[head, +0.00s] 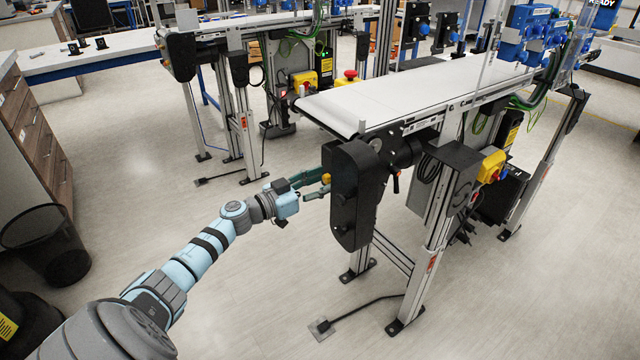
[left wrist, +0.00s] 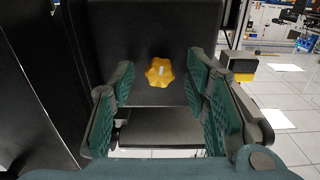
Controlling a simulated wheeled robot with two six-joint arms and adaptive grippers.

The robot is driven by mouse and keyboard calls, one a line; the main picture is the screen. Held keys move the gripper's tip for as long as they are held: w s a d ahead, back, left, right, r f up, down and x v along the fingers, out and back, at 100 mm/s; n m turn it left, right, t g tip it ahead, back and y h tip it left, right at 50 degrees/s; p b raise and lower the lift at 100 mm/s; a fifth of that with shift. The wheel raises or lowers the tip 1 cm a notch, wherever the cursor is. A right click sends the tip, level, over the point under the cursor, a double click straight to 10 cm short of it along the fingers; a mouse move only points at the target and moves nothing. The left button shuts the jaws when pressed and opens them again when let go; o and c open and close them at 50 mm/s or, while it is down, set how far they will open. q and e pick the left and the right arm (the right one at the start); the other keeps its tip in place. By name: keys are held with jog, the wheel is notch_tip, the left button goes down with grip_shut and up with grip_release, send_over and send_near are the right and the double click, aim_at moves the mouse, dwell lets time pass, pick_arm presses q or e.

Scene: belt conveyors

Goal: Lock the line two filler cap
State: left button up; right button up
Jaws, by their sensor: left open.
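The filler cap (left wrist: 160,72) is a yellow, lobed knob with a pale mark at its centre. It sits on a dark face of the conveyor's drive housing, between the finger pads of my left gripper in the left wrist view. My left gripper (head: 315,187) is open beside the black drive housing (head: 352,195) at the near end of the conveyor. A small yellow part, apparently the cap (head: 326,178), shows by its fingertips in the head view. The green fingers (left wrist: 158,96) stand apart on either side of the cap. My right gripper is in neither view.
A second conveyor (head: 250,28) stands behind. A black bin (head: 45,243) is at left. Open floor lies around my left arm.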

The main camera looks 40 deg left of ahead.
pick_arm(q)
grip_shut()
